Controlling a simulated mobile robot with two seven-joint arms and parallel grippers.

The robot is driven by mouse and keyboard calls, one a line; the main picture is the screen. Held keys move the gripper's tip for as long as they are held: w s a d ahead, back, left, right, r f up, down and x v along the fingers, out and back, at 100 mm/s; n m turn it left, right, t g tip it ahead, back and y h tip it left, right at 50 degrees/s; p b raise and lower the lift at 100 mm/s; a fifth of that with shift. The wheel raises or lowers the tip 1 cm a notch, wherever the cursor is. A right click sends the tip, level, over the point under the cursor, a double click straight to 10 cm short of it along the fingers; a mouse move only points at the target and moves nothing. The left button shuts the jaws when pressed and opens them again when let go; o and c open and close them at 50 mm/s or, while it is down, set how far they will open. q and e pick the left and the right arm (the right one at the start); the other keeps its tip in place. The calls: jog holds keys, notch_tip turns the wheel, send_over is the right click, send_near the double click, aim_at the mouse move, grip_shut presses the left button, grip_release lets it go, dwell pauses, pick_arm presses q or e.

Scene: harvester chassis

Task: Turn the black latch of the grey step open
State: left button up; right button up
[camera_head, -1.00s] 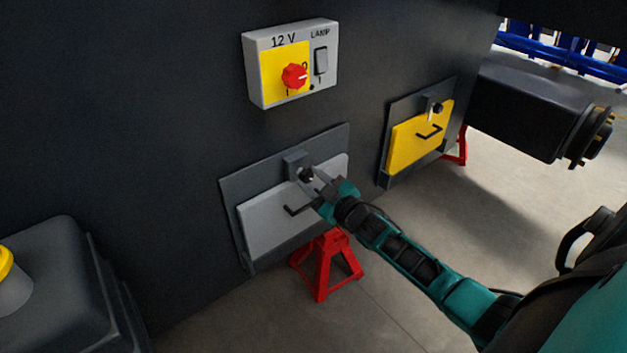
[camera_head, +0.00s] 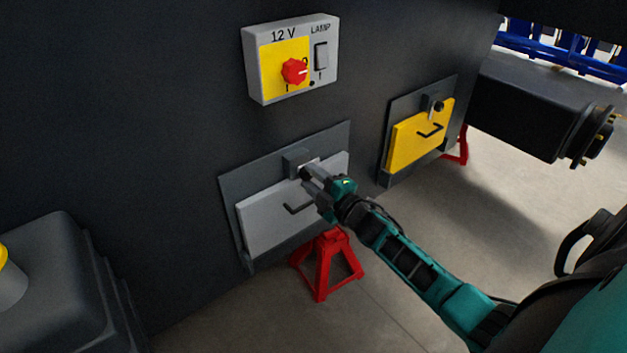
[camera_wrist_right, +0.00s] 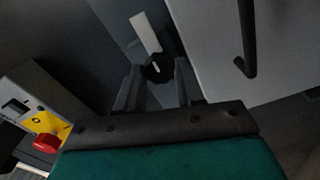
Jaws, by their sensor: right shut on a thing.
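The grey step (camera_head: 270,218) is a light grey panel on a dark grey plate on the chassis wall, with a black bar handle (camera_head: 298,209) on its face. The black latch sits at the step's top edge, below a small grey block (camera_head: 297,160). It is mostly hidden by my gripper in the head view; in the right wrist view the black latch (camera_wrist_right: 157,69) shows between the fingertips. My right gripper (camera_head: 307,172) is shut on the latch. In the wrist view my right gripper (camera_wrist_right: 156,84) has a finger on each side of it. My left gripper is not in view.
A yellow step (camera_head: 420,138) with its own latch is at the right. A switch box (camera_head: 291,60) with a red knob is above. A red stand (camera_head: 326,264) is below the grey step. A dark casing (camera_head: 70,290) stands at lower left.

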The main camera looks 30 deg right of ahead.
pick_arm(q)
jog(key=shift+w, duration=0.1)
pick_arm(e)
jog(key=shift+n, duration=0.3)
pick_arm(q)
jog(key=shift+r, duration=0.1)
pick_arm(e)
jog(key=o, duration=1.1)
jog(key=shift+c, duration=0.2)
jog(key=shift+s, duration=0.1)
pick_arm(q)
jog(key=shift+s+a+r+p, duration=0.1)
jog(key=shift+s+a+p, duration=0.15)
jog(key=shift+p, duration=0.4)
pick_arm(e)
jog(key=s+d, duration=0.1)
jog(key=s, duration=1.1)
jog(key=shift+s, duration=0.35)
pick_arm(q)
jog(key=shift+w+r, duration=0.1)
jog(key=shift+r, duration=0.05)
